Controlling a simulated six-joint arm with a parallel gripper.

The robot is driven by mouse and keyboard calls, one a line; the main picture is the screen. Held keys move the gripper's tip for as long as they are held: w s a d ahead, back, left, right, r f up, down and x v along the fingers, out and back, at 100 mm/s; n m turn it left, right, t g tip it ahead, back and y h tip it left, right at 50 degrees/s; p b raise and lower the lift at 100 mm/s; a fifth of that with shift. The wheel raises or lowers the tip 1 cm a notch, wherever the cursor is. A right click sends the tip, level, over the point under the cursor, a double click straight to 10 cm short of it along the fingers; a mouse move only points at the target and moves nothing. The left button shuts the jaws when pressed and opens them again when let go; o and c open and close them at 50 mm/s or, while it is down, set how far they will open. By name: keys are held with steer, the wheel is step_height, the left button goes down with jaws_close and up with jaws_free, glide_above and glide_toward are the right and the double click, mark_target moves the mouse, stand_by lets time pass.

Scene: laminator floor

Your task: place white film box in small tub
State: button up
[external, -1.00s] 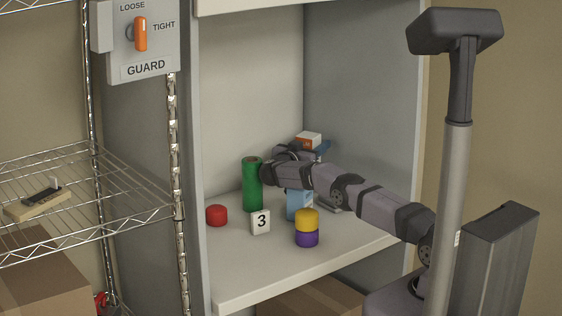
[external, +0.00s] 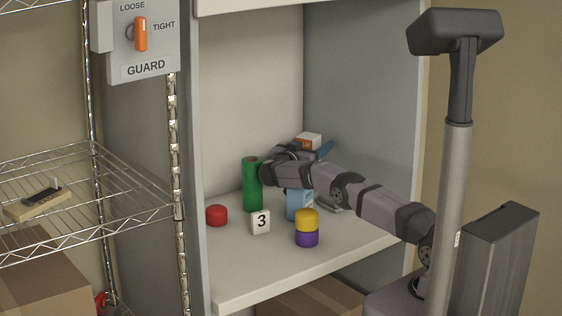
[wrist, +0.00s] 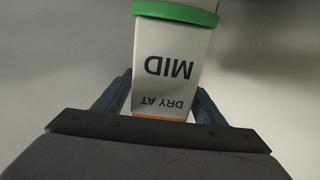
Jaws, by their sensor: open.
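A white box with an orange patch (external: 308,140) is at the back of the shelf bay in the external view, beyond my wrist; its lower part is hidden. My gripper (external: 312,152) is beside it, with one blue finger showing to its right. In the wrist view, a white block printed "DRY AT MID" upside down (wrist: 172,65) stands between the blue fingers of my gripper (wrist: 163,95). It has a green band at its far end and an orange edge near the palm. The fingers are open on both sides; contact is unclear. I cannot clearly identify the small tub.
A green cylinder (external: 252,184), red puck (external: 216,215), number 3 block (external: 261,222), yellow and purple stack (external: 307,228) and light blue item (external: 297,204) stand near my arm. The bay's front left floor (external: 236,265) is clear. Side walls bound the bay.

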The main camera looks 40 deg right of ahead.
mark_target(307, 137)
steer(key=shift+s+a, duration=0.2)
steer(key=shift+a, duration=0.5)
steer(key=b+v, duration=0.1)
steer(key=v, duration=0.2)
steer(key=shift+s+a, duration=0.15)
steer(key=shift+a, duration=0.05)
step_height(307, 137, up, 6)
steer(key=shift+d+f, duration=0.15)
steer(key=shift+d, duration=0.05)
steer(key=shift+r, duration=0.65)
